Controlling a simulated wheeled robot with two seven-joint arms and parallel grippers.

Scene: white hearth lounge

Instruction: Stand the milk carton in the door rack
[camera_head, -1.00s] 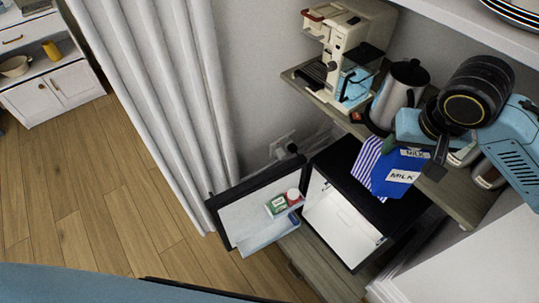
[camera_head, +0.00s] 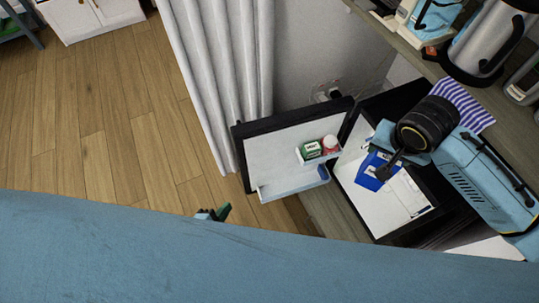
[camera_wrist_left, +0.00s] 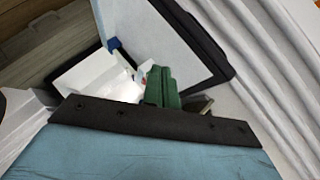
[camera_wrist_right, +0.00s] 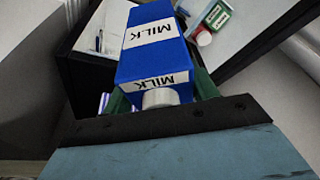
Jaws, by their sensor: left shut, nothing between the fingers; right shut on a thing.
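The blue milk carton (camera_head: 372,170) with white labels is in my right gripper (camera_head: 384,160), in front of the open fridge interior in the head view. In the right wrist view the carton (camera_wrist_right: 152,62) lies between the green fingers, its white cap (camera_wrist_right: 160,98) toward the camera. The fridge door (camera_head: 285,145) stands open to the left; its lower rack (camera_head: 292,184) is pale, and a green box (camera_head: 312,149) and a red-and-white jar (camera_head: 330,143) sit higher on it. My left gripper (camera_head: 214,213) is shut and empty, mostly hidden by my blue arm; its green fingers show in the left wrist view (camera_wrist_left: 161,85).
The fridge body (camera_head: 385,205) stands under a wooden shelf (camera_head: 420,60) holding a metal kettle (camera_head: 485,40). A striped cloth-like thing (camera_head: 463,104) lies by the fridge top. A white curtain (camera_head: 225,90) hangs left of the door. Floor at left is clear.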

